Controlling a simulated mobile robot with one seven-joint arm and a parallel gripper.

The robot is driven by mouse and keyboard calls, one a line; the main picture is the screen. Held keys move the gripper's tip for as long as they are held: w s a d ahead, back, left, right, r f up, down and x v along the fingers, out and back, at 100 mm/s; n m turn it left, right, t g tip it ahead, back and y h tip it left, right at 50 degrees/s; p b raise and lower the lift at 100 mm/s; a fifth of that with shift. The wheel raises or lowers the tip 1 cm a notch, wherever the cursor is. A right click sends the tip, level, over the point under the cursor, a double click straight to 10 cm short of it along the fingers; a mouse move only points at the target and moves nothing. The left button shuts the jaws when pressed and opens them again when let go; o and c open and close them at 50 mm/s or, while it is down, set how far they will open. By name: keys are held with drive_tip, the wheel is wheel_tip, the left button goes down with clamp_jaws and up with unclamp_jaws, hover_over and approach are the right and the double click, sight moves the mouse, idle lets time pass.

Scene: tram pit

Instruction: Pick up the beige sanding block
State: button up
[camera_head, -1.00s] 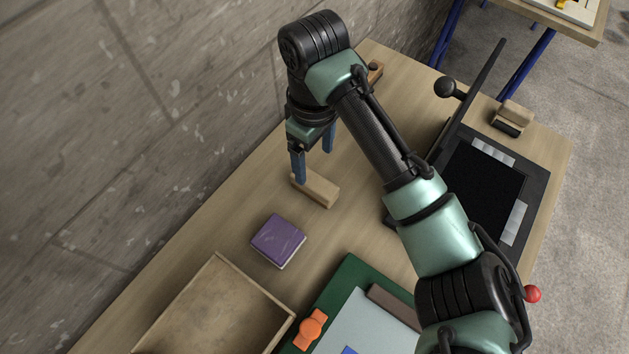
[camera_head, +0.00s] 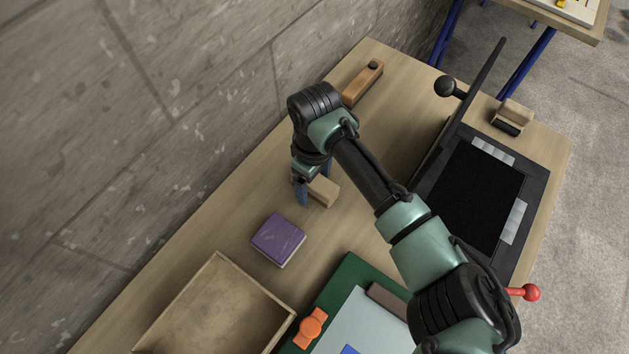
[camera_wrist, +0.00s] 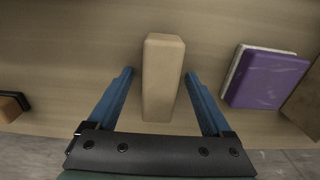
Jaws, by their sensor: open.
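The beige sanding block (camera_head: 323,191) lies on the wooden table near the wall, partly hidden by my gripper in the head view. In the wrist view the beige sanding block (camera_wrist: 162,78) lies lengthwise between the two blue fingers. My gripper (camera_wrist: 160,88) is open, with one finger on each side of the block and a gap visible on both sides. In the head view my gripper (camera_head: 313,188) points down at the block, and one of its fingers is mostly hidden.
An open wooden tray (camera_head: 165,300) and a green mat (camera_head: 345,275) lie nearer. A wooden plane-like tool (camera_head: 363,84) is by the wall, and a black framed panel (camera_head: 535,185) is at right.

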sight(315, 180)
clamp_jaws()
idle(0.3)
drive_tip(key=shift+r, duration=0.15)
wheel_tip(315, 180, up, 10)
drive_tip(key=shift+f, duration=0.1)
idle(0.3)
